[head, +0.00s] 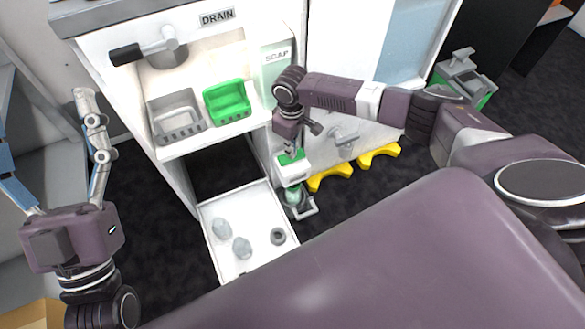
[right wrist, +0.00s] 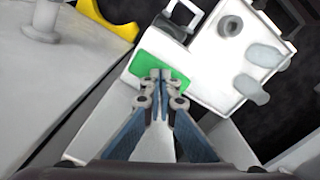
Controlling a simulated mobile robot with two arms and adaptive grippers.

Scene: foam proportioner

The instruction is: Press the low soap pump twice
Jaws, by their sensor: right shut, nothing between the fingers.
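The low soap pump (head: 292,172) is a white block with a green top pad, low on the front of the white cabinet, with a green bottle (head: 293,195) below it. My right gripper (head: 289,151) points down, shut and empty, with its tips at the green pad. In the right wrist view the shut fingertips (right wrist: 161,75) overlap the green pad (right wrist: 150,62). I cannot tell whether they touch or press it. My left gripper (head: 45,110) is at the left edge, fingers spread and empty, away from the pump.
A pulled-out white drawer (head: 262,262) below holds two clear pieces and a grey ring. Grey (head: 176,120) and green (head: 228,101) trays sit in the cabinet alcove beside a SOAP-labelled panel (head: 274,75). Yellow feet (head: 378,155) stick out at right. Dark floor is free around the drawer.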

